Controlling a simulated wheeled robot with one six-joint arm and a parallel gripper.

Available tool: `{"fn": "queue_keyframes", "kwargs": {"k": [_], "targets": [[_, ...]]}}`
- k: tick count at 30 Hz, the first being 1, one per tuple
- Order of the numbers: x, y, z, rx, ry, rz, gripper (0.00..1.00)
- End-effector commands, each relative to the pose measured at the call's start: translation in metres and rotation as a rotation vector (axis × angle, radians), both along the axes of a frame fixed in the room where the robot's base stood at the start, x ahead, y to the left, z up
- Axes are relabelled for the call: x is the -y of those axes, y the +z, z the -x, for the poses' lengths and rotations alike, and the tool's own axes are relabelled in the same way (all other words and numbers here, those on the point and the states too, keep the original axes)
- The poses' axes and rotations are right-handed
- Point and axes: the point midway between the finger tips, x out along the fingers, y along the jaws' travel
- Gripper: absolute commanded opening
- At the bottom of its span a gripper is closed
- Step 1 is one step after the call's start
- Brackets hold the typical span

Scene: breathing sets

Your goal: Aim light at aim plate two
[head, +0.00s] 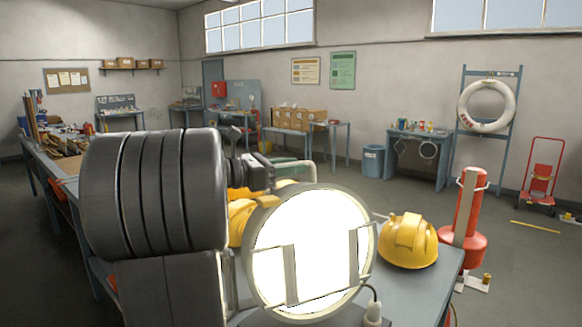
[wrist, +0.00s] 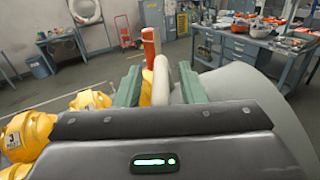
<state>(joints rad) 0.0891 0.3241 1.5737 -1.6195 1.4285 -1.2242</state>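The light is a large round lamp (head: 310,250) with a bright white face, standing at the front of the head view on a grey bench. Its pale grey housing (wrist: 262,105) fills the right of the wrist view. A cream bar (wrist: 161,82), seemingly its handle, lies between the two green fingers of my gripper (wrist: 160,80). A gap shows between the left finger and the bar, so the fingers look open around or above it. I cannot make out any plate marked two.
A yellow helmet (head: 408,241) and a red cylinder (head: 466,215) stand right of the lamp. More yellow helmets (wrist: 28,135) show in the wrist view. A lamp cable and plug (head: 373,308) lie in front. Open floor separates the bench from the wall tables.

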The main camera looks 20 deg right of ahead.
Motion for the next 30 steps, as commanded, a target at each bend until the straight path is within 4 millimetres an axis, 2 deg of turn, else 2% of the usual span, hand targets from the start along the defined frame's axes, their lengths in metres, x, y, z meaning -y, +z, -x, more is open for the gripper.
{"fn": "queue_keyframes", "kwargs": {"k": [5, 18, 24, 30], "targets": [[-0.025, -0.002, 0.0, 0.0, 0.006, 0.0, 0.36], [-0.109, -0.001, 0.006, 0.002, 0.005, 0.0, 0.36], [-0.129, -0.001, 0.008, 0.001, 0.002, 0.0, 0.36], [-0.134, 0.0, 0.008, 0.001, 0.0, 0.0, 0.36]]}}
